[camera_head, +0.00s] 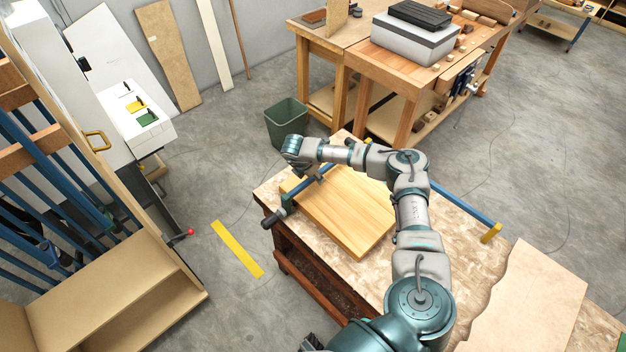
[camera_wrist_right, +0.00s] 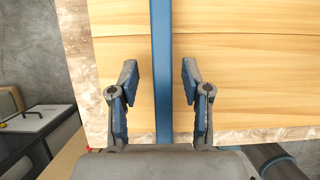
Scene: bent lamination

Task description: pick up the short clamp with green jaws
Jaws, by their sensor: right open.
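A clamp with a blue bar and a green jaw (camera_head: 288,203) lies at the left end of the wooden board (camera_head: 345,222) on the workbench; its dark handle points off the bench's left edge. My right arm hides part of it in the head view. My right gripper (camera_head: 318,177) is over this clamp. In the right wrist view the gripper (camera_wrist_right: 159,85) is open, with the blue bar (camera_wrist_right: 161,50) running between its two fingers. A gap shows on each side of the bar. My left gripper is not in view.
A longer blue clamp with a yellow jaw (camera_head: 490,232) lies on the bench's far side. A thin pale sheet (camera_head: 525,300) covers the bench's right part. A green bin (camera_head: 287,122) stands behind the bench. A rack of blue-barred clamps (camera_head: 45,185) stands at left.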

